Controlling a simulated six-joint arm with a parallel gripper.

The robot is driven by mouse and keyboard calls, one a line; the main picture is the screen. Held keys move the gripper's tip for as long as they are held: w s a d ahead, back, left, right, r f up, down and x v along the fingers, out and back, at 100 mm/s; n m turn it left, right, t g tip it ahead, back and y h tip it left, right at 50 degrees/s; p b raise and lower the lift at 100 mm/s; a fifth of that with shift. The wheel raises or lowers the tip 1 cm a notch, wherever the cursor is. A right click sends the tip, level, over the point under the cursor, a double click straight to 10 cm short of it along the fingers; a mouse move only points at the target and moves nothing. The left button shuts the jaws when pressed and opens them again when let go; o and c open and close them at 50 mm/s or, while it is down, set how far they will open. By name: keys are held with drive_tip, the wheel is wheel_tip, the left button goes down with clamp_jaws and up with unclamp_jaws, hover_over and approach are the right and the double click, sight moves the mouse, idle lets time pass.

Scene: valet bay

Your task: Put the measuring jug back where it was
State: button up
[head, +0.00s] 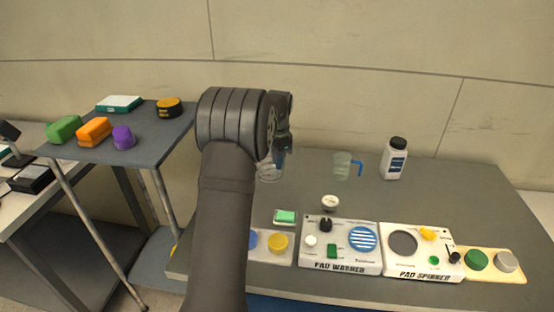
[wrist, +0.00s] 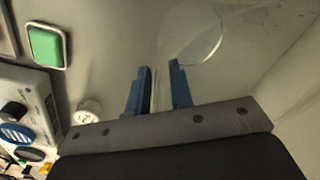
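My gripper (wrist: 160,78) has its two blue fingers on either side of a pale, see-through part of a clear vessel (wrist: 197,45), and looks shut on it. In the head view the clear vessel (head: 268,173) shows low under my wrist, at the table's back left, partly hidden by my arm. I cannot tell whether it touches the table. A second see-through jug with a blue handle (head: 342,165) stands upright to the right, apart from my gripper. I cannot tell for sure which of the two is the measuring jug.
A white bottle (head: 394,158) stands at the back right. A raised shelf (head: 160,130) stands left.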

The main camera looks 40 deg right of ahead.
drive_tip(key=shift+o, duration=0.2)
drive_tip(key=shift+r, duration=0.15)
wheel_tip(320, 180, up, 12)
drive_tip(key=shift+s, duration=0.4)
drive_tip(key=shift+a, duration=0.1)
drive_tip(key=f, duration=1.2)
drive_tip(key=shift+w+f, duration=0.35)
wheel_tip(320, 180, up, 3)
drive_tip(key=shift+f, duration=0.1)
drive_tip(key=shift+r, duration=0.55)
